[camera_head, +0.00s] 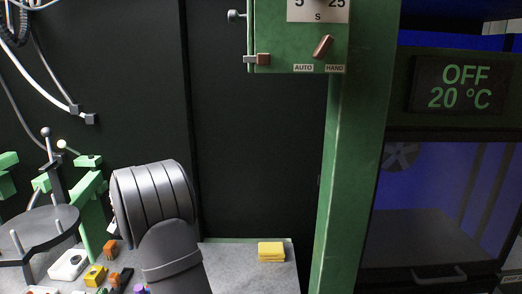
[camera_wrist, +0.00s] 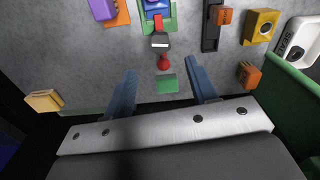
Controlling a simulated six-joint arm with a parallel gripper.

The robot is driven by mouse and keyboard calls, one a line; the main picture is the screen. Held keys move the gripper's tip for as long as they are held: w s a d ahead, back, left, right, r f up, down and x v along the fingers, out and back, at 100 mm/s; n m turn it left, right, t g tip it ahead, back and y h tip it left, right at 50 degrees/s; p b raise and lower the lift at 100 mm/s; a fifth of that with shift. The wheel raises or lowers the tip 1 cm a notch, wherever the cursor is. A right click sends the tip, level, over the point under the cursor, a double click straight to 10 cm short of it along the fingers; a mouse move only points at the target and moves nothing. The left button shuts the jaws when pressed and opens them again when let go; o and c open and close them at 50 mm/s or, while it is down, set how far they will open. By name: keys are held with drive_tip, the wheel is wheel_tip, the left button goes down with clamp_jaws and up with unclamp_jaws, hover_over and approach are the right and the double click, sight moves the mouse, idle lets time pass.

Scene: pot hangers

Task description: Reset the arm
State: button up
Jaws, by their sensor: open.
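My gripper (camera_wrist: 163,92) shows in the wrist view, with two blue-grey fingers spread apart and nothing between them in its grasp. The fingers point toward a grey work surface. Beyond the gap lie a small red knob (camera_wrist: 163,62) and a green block (camera_wrist: 167,84), which look apart from the fingers. In the head view only grey arm segments of mine show at lower left; my gripper is not visible there.
A yellow sponge-like block (camera_head: 271,251) lies on the grey table (camera_head: 228,256). A green post (camera_head: 345,180) and an oven-like cabinet (camera_head: 440,215) reading OFF 20 °C stand at right. A round dark rack (camera_head: 38,230) with pegs stands at left, near several small coloured parts.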

wheel_tip(320, 180, down, 9)
drive_tip(key=shift+r, duration=0.1)
drive_tip(key=n, duration=0.3)
drive_tip(key=shift+r+n, duration=0.1)
drive_tip(key=shift+n, duration=0.3)
drive_tip(key=n, duration=0.4)
drive_tip(key=shift+n, duration=0.3)
drive_tip(key=n, duration=0.4)
drive_tip(key=shift+n, duration=2.5)
